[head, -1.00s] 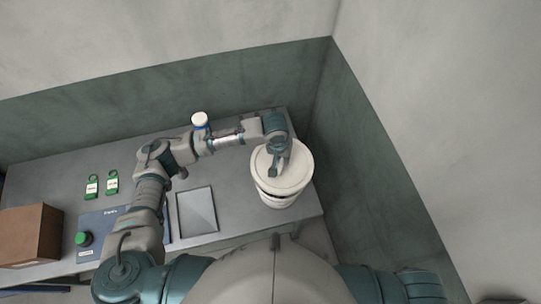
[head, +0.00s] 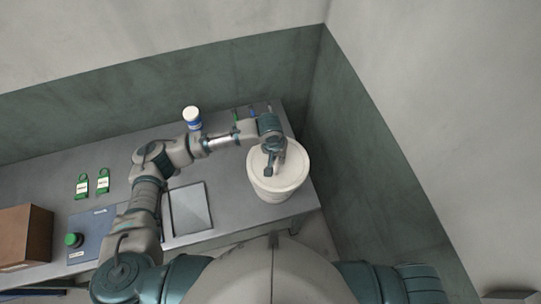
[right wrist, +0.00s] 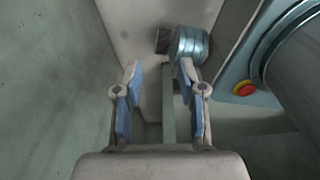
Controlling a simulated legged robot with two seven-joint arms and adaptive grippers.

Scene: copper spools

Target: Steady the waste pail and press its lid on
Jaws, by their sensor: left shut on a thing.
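The white waste pail (head: 277,194) stands upright at the right end of the grey bench. Its round white lid (head: 293,160) lies across the top, with no dark gap showing at the front rim. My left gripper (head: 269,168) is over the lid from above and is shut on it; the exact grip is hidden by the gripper. My right gripper (right wrist: 160,90) shows in the right wrist view, its fingers apart with nothing between them. It is away from the pail, which that view does not show.
On the bench (head: 228,205) are a blue-and-white bottle (head: 192,117), a flat grey tray (head: 189,208), two green tags (head: 102,181), a blue panel with a green button (head: 74,240) and a brown box (head: 24,236). The wall is close to the pail's right.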

